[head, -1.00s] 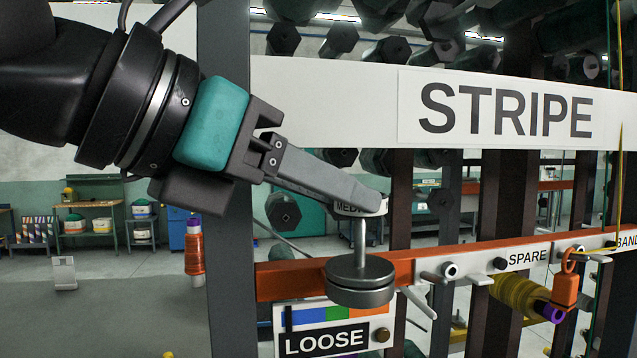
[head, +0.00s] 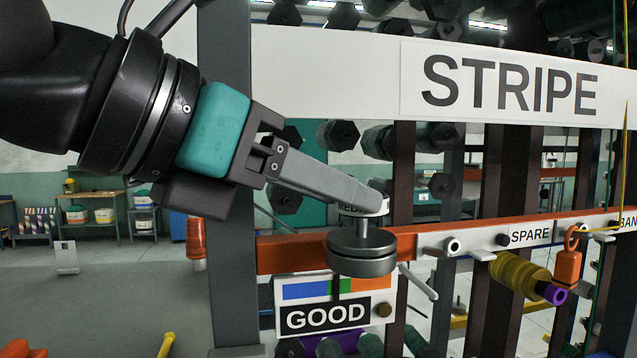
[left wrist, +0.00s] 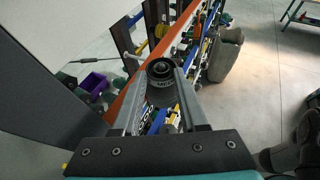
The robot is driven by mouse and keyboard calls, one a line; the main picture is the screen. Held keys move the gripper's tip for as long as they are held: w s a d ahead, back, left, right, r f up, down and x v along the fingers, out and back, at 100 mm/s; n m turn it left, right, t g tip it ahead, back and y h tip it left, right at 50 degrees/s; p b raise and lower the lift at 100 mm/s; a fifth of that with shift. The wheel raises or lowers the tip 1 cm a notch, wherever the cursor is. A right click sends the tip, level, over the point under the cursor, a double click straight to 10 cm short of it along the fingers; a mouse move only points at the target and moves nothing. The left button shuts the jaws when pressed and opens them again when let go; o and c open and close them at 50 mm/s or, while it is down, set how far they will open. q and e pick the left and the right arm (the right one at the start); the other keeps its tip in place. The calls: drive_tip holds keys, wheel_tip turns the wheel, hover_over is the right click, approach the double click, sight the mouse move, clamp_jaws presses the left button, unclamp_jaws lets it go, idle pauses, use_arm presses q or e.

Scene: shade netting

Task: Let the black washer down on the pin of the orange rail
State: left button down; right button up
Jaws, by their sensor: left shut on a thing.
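My left gripper (head: 372,200) is shut on the top of a dark grey weight, with a pale band lettered "MEDI..." under its fingertips. A thin stem runs down to a two-layer round disc (head: 362,252), which hangs upright in front of the orange rail (head: 290,254). In the left wrist view the dark round top (left wrist: 160,68) sits between the fingers. A grey pin (head: 420,282) sticks out from the rail just right of the disc, apart from it. I cannot pick out a separate black washer. My right gripper is not in view.
Below the rail hangs a colour-striped card reading "GOOD" (head: 325,316). A dark post (head: 228,180) stands left.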

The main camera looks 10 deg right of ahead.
use_arm(q)
drive_tip(key=shift+f+b, duration=0.55)
drive_tip(key=shift+f, duration=0.4)
drive_tip(key=shift+c, duration=1.8)
unclamp_jaws()
drive_tip(key=b+v, duration=0.1)
drive_tip(key=v, duration=1.4)
drive_tip(key=shift+b, duration=0.3)
